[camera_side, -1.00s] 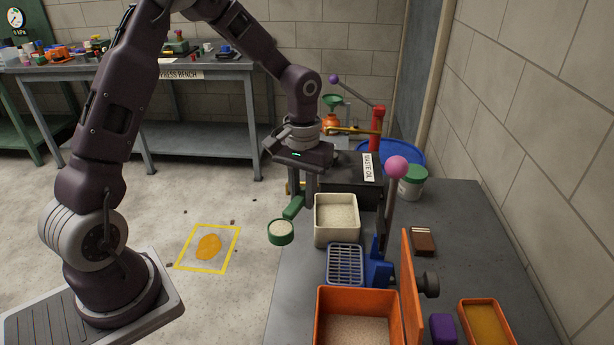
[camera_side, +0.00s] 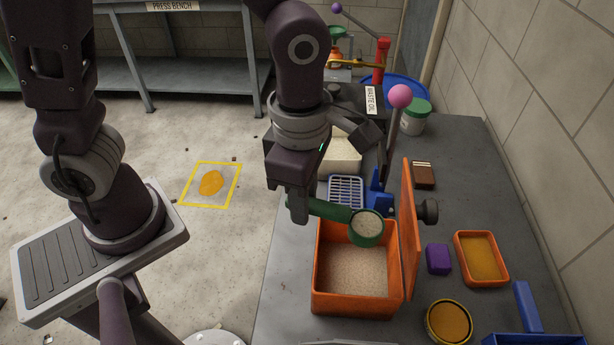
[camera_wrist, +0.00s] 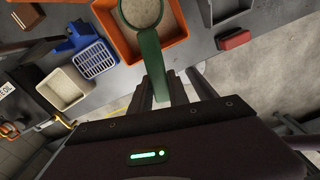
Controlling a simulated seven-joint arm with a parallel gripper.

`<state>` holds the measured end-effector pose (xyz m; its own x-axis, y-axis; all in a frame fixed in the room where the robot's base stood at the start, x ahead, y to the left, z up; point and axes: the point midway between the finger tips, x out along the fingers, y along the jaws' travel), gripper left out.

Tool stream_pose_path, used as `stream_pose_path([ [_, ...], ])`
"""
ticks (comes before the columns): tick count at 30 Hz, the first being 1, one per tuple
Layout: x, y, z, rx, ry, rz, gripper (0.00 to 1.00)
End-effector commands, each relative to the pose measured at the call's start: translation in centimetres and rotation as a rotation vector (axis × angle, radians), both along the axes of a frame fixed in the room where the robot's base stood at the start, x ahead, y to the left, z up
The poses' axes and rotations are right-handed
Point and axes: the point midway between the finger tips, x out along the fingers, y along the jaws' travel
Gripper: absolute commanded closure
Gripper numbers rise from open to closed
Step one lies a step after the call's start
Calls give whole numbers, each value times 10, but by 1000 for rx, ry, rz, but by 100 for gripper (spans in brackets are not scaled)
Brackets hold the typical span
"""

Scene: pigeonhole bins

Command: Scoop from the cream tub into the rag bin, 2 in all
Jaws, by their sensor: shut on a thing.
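My gripper (camera_side: 300,210) is shut on the handle of a green scoop (camera_side: 367,238). The scoop holds pale granules and is level above the back right part of an open orange bin (camera_side: 350,304). The bin's orange lid (camera_side: 410,225) stands up at its right side, and pale granules cover its floor. No label on it is readable. The cream tub (camera_side: 345,165) stands behind, partly hidden by my gripper. In the wrist view the scoop (camera_wrist: 149,42) lies over the orange bin (camera_wrist: 126,46), and the cream tub (camera_wrist: 42,92) holds pale granules.
A purple block (camera_side: 438,258), an orange tray (camera_side: 480,284) and a round yellow tin (camera_side: 448,322) lie right of the lid. A waste oil box stands at the back.

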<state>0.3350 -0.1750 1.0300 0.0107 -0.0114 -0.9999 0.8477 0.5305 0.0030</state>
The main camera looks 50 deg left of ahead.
Motion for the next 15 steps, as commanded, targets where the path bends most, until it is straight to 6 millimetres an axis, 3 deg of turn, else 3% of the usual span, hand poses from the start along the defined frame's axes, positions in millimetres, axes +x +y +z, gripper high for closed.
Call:
stream_pose_path([
  [7, -2, 0, 2, -73, 113, 83, 100],
  [15, 8, 6, 0, -416, 610, 78, 100],
])
